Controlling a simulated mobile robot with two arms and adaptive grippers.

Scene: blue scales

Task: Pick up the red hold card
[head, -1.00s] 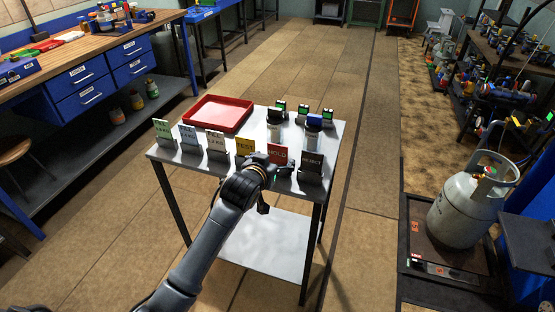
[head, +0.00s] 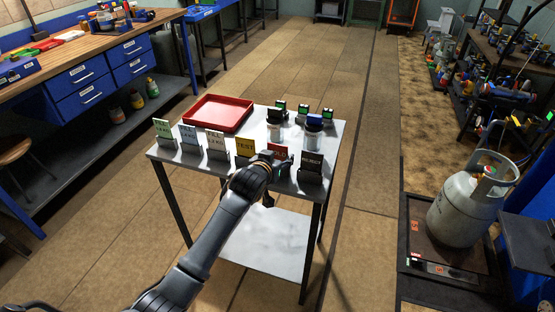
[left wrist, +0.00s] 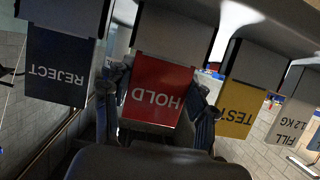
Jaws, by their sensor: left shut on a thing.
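The red hold card (head: 280,150) stands in the row of cards along the front edge of the small metal table, between the yellow test card (head: 245,146) and the dark reject card (head: 311,163). My left gripper (head: 276,161) is at it, hiding its lower part in the head view. In the left wrist view the hold card (left wrist: 158,88) appears upside down, its top in a grey holder (left wrist: 176,28), with one finger at each side edge. The left gripper (left wrist: 157,108) is shut on the card. My right gripper is not in view.
A gas cylinder (head: 466,208) stands on a scale at right. The reject and test cards are close beside my fingers.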

